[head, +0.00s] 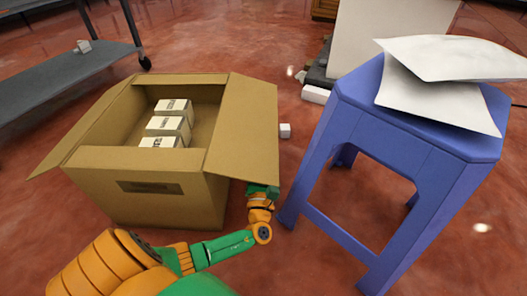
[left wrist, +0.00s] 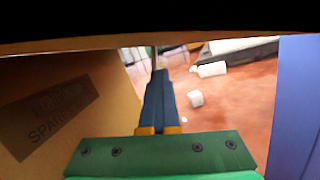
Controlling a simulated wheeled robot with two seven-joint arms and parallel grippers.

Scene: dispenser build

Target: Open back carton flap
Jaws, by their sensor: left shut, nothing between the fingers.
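The open brown carton (head: 205,190) stands on the floor at left in the head view, with several white boxes (head: 165,127) inside. Its right flap (head: 243,130) slopes outward and down, and its left flap (head: 85,125) spreads outward. A narrow strip of cardboard shows along the back rim; I cannot tell how the back flap lies. My left gripper (left wrist: 158,100) is shut and empty beside the carton's right wall, which carries a printed label (left wrist: 48,112). In the head view the right flap hides its fingers. A dark edge hangs above it in the wrist view. My right gripper is out of view.
A blue stool (head: 400,125) with white pouches (head: 450,58) stands close on the right, leaving a narrow gap to the carton. A small white cube (head: 285,130) lies on the floor in that gap. A grey shelf cart (head: 65,72) stands at back left.

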